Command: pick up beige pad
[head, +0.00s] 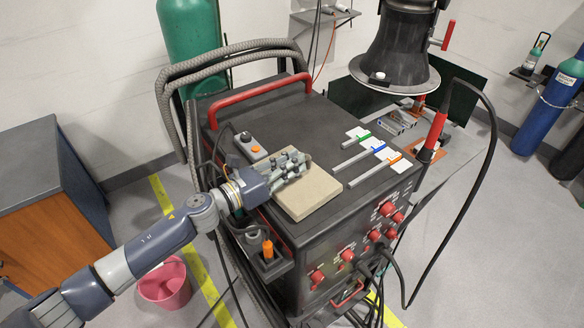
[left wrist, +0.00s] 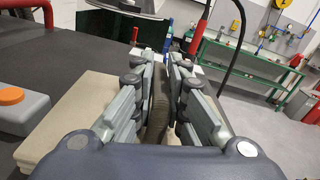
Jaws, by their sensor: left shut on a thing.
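The beige pad (head: 311,198) is a thick square slab at the left front of the dark machine's top. My left gripper (head: 302,164) lies over its back part, fingers pointing right, and hides that part. In the left wrist view the pad (left wrist: 70,108) shows left of the fingers. My left gripper (left wrist: 170,62) is shut there on a beige-brown strip, which looks like part of the pad. Whether the pad is clear of the machine top I cannot tell. My right gripper is not in view.
A grey box with an orange button (head: 257,153) sits behind the gripper. Red handles (head: 257,98) and thick hoses edge the machine (head: 330,125). Several tagged bars (head: 362,158) lie right of the pad. A black bell-shaped hood (head: 394,55) hangs at the back right.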

